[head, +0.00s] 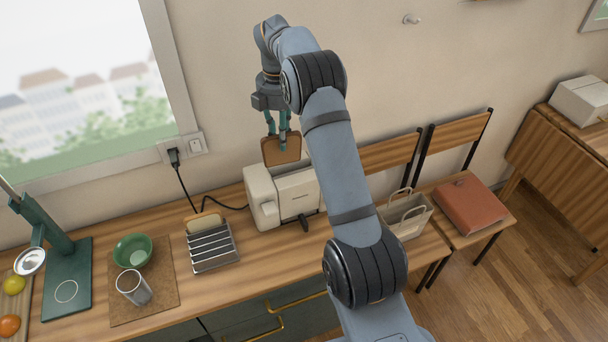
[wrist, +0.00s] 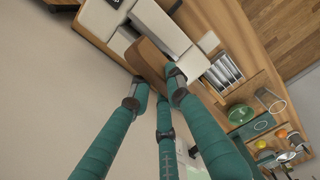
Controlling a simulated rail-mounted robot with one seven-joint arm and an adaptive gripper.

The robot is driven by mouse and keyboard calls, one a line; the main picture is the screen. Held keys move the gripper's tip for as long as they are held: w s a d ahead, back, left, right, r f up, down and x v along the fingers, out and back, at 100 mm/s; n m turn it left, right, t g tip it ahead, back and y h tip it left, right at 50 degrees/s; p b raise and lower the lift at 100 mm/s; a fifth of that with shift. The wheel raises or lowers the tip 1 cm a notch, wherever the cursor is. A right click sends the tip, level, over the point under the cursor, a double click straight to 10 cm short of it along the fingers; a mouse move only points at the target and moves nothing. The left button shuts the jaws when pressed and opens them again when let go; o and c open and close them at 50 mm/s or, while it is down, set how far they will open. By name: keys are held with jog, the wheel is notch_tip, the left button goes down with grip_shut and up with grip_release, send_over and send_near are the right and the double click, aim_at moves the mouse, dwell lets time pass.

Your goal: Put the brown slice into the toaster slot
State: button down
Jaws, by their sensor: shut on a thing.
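The brown slice (head: 281,151) hangs upright from my gripper (head: 283,132), which is shut on it, just above and behind the white toaster (head: 262,198) in the head view. In the wrist view, the slice (wrist: 148,58) is between the teal fingers of my gripper (wrist: 155,85), with the toaster (wrist: 160,22) beyond it. The slice's lower edge overlaps the toaster's top in the head view; I cannot tell whether it touches or enters a slot. The toaster's slot opening is not clearly visible.
A metal rack (head: 212,248) with a lighter slice (head: 205,222) stands left of the toaster. The wall and window are behind the counter. A paper bag (head: 405,215) stands to the right.

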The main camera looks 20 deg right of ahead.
aim_at(291, 160)
jog(key=shift+w+d+n, duration=0.2)
jog(key=shift+d, duration=0.45)
jog(key=shift+w+d+n, duration=0.15)
jog(key=shift+d+n, duration=0.05)
jog(key=shift+d, duration=0.4)
notch_tip(291, 160, down, 6)
jog(key=shift+w+d+r, duration=0.1)
jog(key=shift+r, duration=0.15)
jog(key=shift+f+p, duration=0.5)
jog(key=shift+f, duration=1.55)
jog(key=shift+f, duration=0.2)
jog(key=c, duration=1.8)
grip_release()
jog(key=shift+o, duration=0.8)
